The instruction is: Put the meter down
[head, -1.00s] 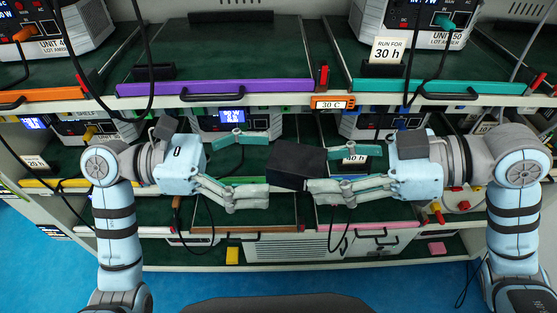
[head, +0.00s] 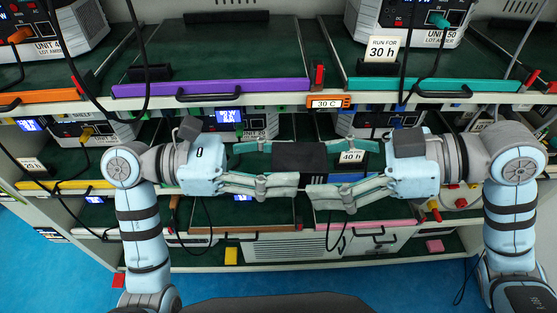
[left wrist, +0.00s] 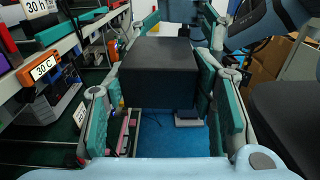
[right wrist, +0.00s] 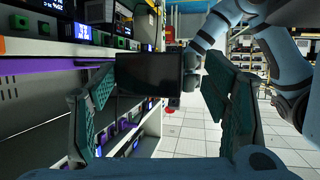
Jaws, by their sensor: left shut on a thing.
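The meter is a black box (head: 299,157) held level in front of the racks, between my two grippers. My left gripper (head: 270,165) is shut on it, with its teal pads on both sides of the box (left wrist: 158,75) in the left wrist view. My right gripper (head: 330,170) faces it from the right with fingers spread wide. In the right wrist view, the box's dark face (right wrist: 150,73) shows between the right fingertips, with no clear grip. The meter's display side cannot be made out.
An upper shelf with a purple-edged bay (head: 205,88) and a teal-edged bay (head: 410,83) lies behind. A "30 C" label (head: 327,102) sits between them. Lower bays hold powered units (head: 229,117) and "30 h" cards (head: 351,157). Black cables hang across the shelf front. Blue floor (head: 200,288) lies below.

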